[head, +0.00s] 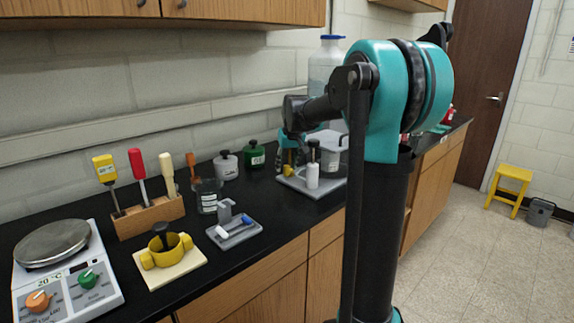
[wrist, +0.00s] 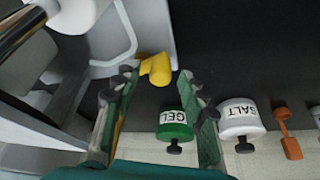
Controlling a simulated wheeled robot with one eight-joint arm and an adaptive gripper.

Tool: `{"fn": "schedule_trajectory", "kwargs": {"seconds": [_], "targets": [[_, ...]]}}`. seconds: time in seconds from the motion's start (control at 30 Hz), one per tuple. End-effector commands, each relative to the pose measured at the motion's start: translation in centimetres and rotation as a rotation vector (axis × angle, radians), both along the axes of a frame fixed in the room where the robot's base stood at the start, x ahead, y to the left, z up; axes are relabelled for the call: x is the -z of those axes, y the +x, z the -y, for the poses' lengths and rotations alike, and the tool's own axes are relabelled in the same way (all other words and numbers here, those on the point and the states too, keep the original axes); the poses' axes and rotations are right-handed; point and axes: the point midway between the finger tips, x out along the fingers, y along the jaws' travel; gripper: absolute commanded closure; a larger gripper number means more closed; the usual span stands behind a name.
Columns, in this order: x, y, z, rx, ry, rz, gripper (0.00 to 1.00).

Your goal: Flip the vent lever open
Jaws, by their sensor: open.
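My gripper (head: 290,157) is open and reaches down at the far part of the black bench, beside a grey-based apparatus with a clear pot (head: 330,160). In the wrist view, its two fingers (wrist: 157,78) are spread apart. A yellow elbow-shaped piece (wrist: 155,68) shows between and just beyond the fingertips, next to the grey apparatus; it also shows as a small yellow spot in the head view (head: 288,170). I cannot tell for sure whether this piece is the vent lever. No contact with the fingers is clear. My arm hides part of the apparatus in the head view.
A green GEL jar (wrist: 174,124) stands close to the right finger, with a white SALT jar (wrist: 240,118) beyond it. A yellow valve (head: 166,250) and a grey fixture (head: 234,230) sit nearer. Dark bench beyond the fingertips is clear.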

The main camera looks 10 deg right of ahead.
Motion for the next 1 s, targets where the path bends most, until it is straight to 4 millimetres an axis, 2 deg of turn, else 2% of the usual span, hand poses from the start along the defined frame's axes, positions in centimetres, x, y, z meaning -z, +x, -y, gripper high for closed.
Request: {"fn": "schedule_trajectory", "kwargs": {"seconds": [0.13,0.47,0.67,1.0], "targets": [[-0.01,0.0,0.0,0.0,0.0,0.0,0.58],[-0.03,-0.01,0.01,0.0,0.0,0.0,0.99],[-0.02,0.02,-0.08,0.017,-0.001,-0.001,1.0],[-0.04,0.41,-0.63,0.187,0.0,0.0,1.0]]}}
